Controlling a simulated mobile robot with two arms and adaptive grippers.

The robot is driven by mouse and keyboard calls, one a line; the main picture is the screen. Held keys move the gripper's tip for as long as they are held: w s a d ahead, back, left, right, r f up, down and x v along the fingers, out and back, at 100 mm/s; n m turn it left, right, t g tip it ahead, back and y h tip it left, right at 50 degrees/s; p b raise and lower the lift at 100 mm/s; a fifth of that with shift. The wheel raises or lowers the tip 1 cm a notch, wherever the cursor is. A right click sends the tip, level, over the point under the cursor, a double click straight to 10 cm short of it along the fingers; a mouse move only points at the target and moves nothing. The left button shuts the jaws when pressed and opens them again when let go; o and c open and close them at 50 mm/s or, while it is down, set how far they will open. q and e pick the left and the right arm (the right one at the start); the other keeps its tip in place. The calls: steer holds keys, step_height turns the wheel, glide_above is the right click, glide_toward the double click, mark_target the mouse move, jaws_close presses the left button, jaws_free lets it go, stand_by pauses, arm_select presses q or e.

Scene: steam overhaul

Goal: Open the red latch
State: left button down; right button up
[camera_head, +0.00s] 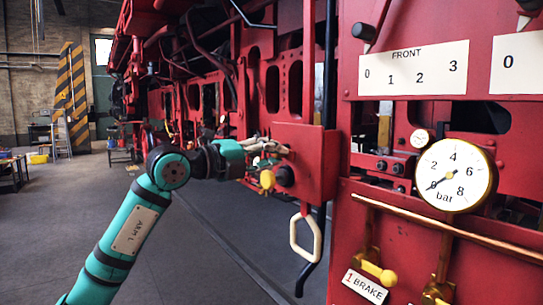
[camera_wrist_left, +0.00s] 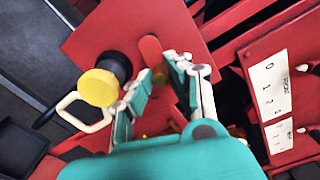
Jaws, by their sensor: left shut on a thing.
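The red latch (camera_wrist_left: 150,49) shows in the left wrist view as a rounded red tab on a red box face, with a small brownish knob at its lower end. My left gripper (camera_wrist_left: 160,76) has its pale fingers around that lower end and is shut on it. In the head view my left gripper (camera_head: 274,147) reaches the side of the red box (camera_head: 312,172) and hides the latch there. My right gripper is not in view.
A yellow knob (camera_head: 267,180) on a dark fitting and a hanging cream loop handle (camera_head: 306,238) are close below the gripper. A gauge (camera_head: 454,175), number plates and yellow-handled brake levers (camera_head: 379,273) are at right. Open floor lies at left.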

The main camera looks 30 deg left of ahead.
arm_select(q)
steer(key=shift+r, duration=0.1)
steer(key=c, duration=1.2)
jaws_free()
steer(key=shift+c, duration=0.2)
steer(key=v, duration=1.2)
